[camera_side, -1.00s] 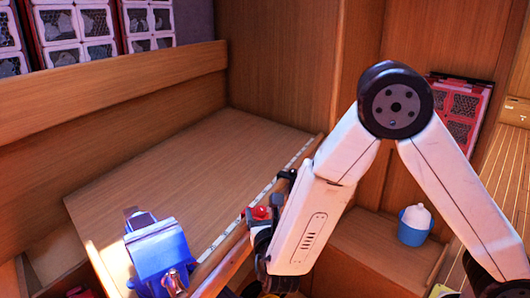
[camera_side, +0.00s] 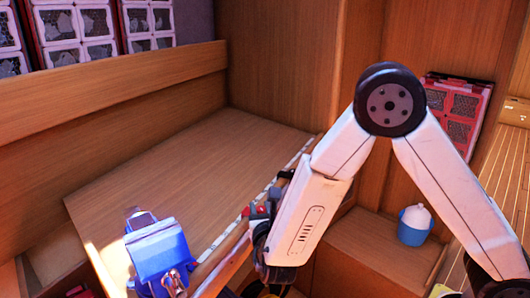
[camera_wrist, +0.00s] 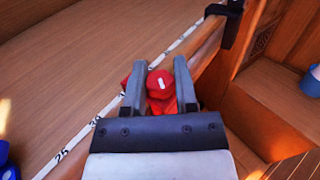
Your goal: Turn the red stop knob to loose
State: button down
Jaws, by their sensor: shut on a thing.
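The red stop knob (camera_wrist: 160,84) shows in the wrist view between the two grey fingers of my gripper (camera_wrist: 160,88). It has a white mark on its top. More red parts of the stop show beside and below it. My gripper is shut on the knob. In the side view the red stop (camera_side: 260,197) sits on the bench's edge rail, partly hidden by my gripper and arm. A white scale strip (camera_wrist: 96,120) with numbers runs along the bench edge next to the stop.
A blue vise (camera_side: 157,252) stands at the near end of the bench (camera_side: 190,170). A black clamp-like piece (camera_wrist: 232,18) sits farther along the rail. A blue cup with a white top (camera_side: 414,226) stands on a lower shelf to the right. The bench top is clear.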

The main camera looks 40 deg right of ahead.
jog(key=shift+n+t+y, duration=0.4)
jog(key=shift+n+y, duration=0.1)
jog(key=shift+y, duration=0.1)
jog(key=shift+d+n+t+y, duration=0.1)
jog(key=shift+n+t+y, duration=0.7)
jog(key=shift+n+y, duration=1.4)
jog(key=shift+y, duration=1.1)
jog(key=shift+n+t+y, duration=0.3)
jog(key=shift+y, duration=0.2)
jog(key=shift+c, duration=2)
grip_release()
jog(key=shift+s, duration=0.1)
